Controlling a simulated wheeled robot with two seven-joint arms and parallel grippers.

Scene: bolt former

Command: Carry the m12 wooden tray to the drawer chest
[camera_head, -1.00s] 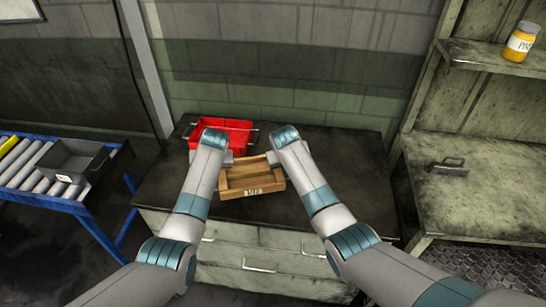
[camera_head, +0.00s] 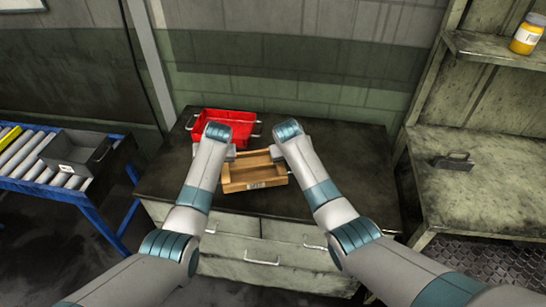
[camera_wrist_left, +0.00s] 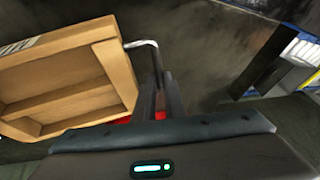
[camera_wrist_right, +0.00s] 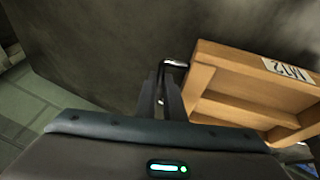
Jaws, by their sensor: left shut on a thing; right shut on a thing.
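The wooden tray (camera_head: 250,172) with a small label on its front is over the top of the drawer chest (camera_head: 195,267); I cannot tell whether it touches the top. My left gripper (camera_wrist_left: 158,85) is shut on the metal handle at one end of the tray (camera_wrist_left: 85,85). My right gripper (camera_wrist_right: 165,85) is shut on the handle at the other end, and the tray's M12 label shows in the right wrist view (camera_wrist_right: 225,85). In the head view, my wrists hide the fingertips.
A red bin (camera_head: 228,118) with metal handles stands on the chest behind the tray. At left is a roller conveyor (camera_head: 28,160) with a grey bin (camera_head: 75,150). At right are a workbench (camera_head: 480,190) and a yellow jar (camera_head: 527,34) on a shelf. The chest's right side is clear.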

